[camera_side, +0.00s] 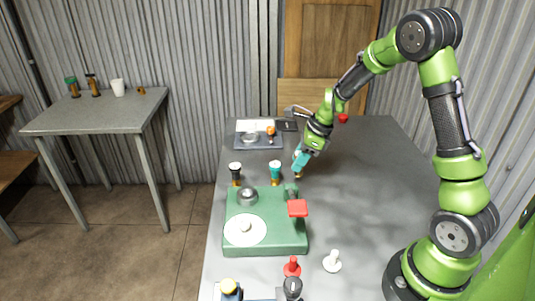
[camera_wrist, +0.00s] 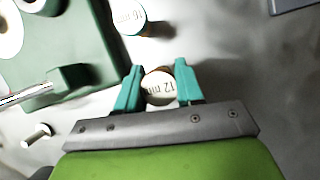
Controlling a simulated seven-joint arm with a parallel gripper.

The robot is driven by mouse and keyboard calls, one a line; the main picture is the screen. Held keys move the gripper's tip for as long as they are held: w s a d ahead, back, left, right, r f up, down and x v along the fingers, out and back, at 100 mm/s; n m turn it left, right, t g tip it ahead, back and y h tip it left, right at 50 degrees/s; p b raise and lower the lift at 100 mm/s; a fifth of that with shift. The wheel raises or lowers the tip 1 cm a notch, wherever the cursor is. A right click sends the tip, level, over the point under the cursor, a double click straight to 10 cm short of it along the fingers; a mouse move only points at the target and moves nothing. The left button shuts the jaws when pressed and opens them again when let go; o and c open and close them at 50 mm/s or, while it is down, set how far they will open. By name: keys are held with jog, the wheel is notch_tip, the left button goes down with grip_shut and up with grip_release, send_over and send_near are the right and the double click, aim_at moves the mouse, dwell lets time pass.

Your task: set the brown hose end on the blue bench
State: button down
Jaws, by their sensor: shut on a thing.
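My gripper (camera_wrist: 158,90) is shut on a short round piece (camera_wrist: 159,86) with a pale end face marked "12 m…". In the side view my gripper (camera_side: 299,164) points down over the dark table, behind the green base. Its teal fingers cover most of the held piece, and only a small brownish bit shows below them. I cannot tell whether that piece touches the table. I cannot make out a blue bench for certain; a bluish strip is cut off by the bottom edge of the side view.
A green base (camera_side: 265,244) with a white disc and red block stands in front. Beside my gripper are a teal-topped piece (camera_side: 275,172) and a black-topped piece (camera_side: 236,173). A grey side table (camera_side: 95,122) holds small pieces and a white cup.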

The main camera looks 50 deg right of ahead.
jog(key=shift+f, duration=1.25)
jog(key=shift+s, duration=0.1)
jog(key=c, duration=0.7)
grip_release()
jog(key=shift+f, duration=0.15)
jog(key=v, duration=1.2)
jog(key=s+a+r+n+t, duration=0.1)
jog(key=s+a+r+n, duration=0.4)
jog(key=n, duration=0.7)
jog(key=s+a+r+n+t, duration=0.2)
jog(key=s+a+r+n, duration=0.3)
jog(key=s+a+n, duration=0.4)
jog(key=a+n, duration=0.2)
jog(key=n, duration=0.1)
jog(key=shift+s+a+r+n+h, duration=0.2)
jog(key=shift+a+r+n+h, duration=0.05)
jog(key=shift+a+n+h, duration=0.15)
